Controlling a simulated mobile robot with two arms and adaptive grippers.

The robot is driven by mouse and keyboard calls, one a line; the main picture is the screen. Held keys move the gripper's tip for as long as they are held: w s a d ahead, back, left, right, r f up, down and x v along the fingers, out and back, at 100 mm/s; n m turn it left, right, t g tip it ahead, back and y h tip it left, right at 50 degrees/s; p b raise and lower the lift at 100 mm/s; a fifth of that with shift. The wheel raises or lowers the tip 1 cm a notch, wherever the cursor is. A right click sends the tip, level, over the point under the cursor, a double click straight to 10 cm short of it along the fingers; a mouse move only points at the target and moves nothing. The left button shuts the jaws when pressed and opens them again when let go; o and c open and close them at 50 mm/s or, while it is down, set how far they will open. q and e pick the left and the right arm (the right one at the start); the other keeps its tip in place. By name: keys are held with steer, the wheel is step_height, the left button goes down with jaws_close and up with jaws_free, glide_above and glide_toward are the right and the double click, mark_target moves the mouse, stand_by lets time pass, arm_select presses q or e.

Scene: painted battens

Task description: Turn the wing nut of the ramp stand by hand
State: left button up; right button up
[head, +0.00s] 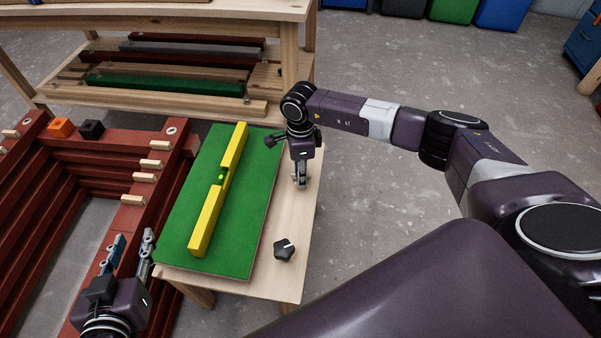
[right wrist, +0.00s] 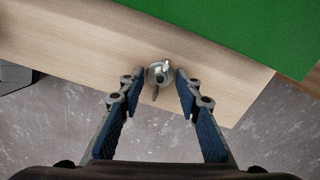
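The wing nut (right wrist: 158,75) is a small metal piece on the pale wooden top (right wrist: 90,62), near its edge. One wing points down in the right wrist view, the other up and right. My right gripper (right wrist: 160,77) is open, with a fingertip on each side of the nut and a small gap visible at each side. In the head view my right gripper (head: 300,184) points down over the right side of the pale wooden stand (head: 283,285) and hides the nut. My left gripper (head: 133,238) is open and empty at the lower left, beside the green board.
A black star-shaped knob (head: 284,249) lies on the bare wood. Red-brown stepped frames (head: 80,165) stand at left, with orange (head: 60,127) and black (head: 92,129) blocks. A batten rack (head: 170,107) is behind.

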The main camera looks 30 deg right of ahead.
steer(key=shift+r, duration=0.1)
step_height(320, 180, up, 12)
stand_by(0.4)
stand_by(0.4)
